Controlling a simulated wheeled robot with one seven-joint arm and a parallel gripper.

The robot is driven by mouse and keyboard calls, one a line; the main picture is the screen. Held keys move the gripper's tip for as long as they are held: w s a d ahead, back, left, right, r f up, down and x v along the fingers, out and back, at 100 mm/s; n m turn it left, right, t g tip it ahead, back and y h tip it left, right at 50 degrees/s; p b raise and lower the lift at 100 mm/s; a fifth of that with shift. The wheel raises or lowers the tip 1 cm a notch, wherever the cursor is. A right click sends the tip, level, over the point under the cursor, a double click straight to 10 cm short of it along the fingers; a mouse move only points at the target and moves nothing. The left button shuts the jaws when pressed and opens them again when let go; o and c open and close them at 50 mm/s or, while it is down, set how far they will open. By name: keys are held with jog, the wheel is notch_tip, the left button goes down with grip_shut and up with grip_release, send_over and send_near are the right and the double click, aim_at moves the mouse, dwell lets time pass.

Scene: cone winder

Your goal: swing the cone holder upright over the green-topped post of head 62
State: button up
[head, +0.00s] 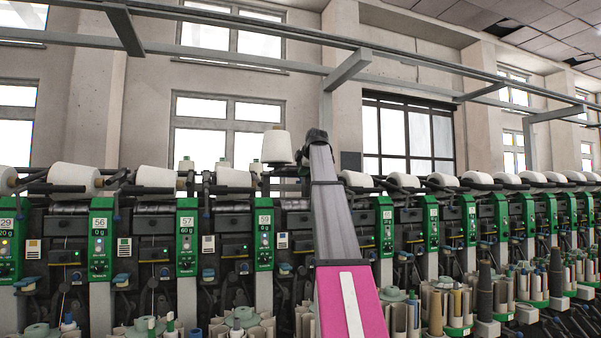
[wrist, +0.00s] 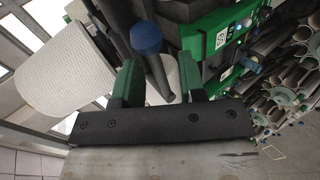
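A white cone (head: 277,147) stands nearly upright above the row, just left of my arm's end in the head view. In the wrist view a large white cone (wrist: 65,65) lies tilted at the left. My gripper (wrist: 158,72) has its green fingers apart, with a dark rod with a blue knob (wrist: 146,38) between them. I see no clear contact of fingers and rod. A green panel (wrist: 232,42) with an unclear number label is just right of the fingers. I cannot read 62 on any head, and my arm hides part of the row in the head view.
Winding heads with green panels (head: 187,238) and lying white cones (head: 157,178) run left and right. An overhead rail (head: 260,22) crosses above. Bobbins in holders (head: 450,305) stand low at the right. The air above the row is mostly free.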

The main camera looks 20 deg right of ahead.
jog(key=v, duration=0.8)
jog(key=shift+s, duration=0.25)
jog(key=shift+r, duration=0.1)
dwell(0.5)
jog(key=shift+s, duration=0.1)
